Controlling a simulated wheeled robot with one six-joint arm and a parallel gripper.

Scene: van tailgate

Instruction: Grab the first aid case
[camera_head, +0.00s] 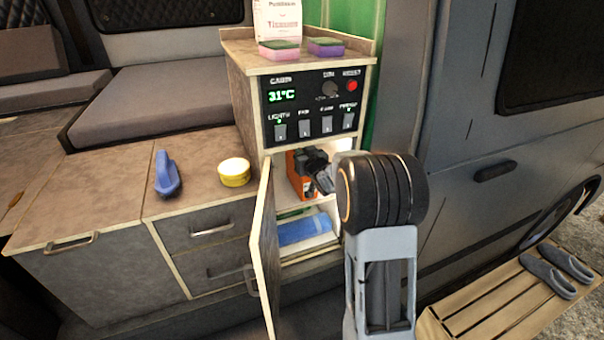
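An orange case (296,186), likely the first aid case, stands on the upper shelf inside the open cabinet. Only its left part shows clearly; no label can be read. My gripper (313,172) reaches into the cabinet from the right and covers the case's upper and right parts. Its dark fingers overlap the case in the picture. I cannot tell whether they touch it or are closed on it.
The cabinet door (264,250) stands open to the left. A blue folded cloth (304,229) lies on the lower shelf. A control panel (315,105) is above the opening. A blue brush-like item (167,174) and yellow tin (234,171) sit on the left counter.

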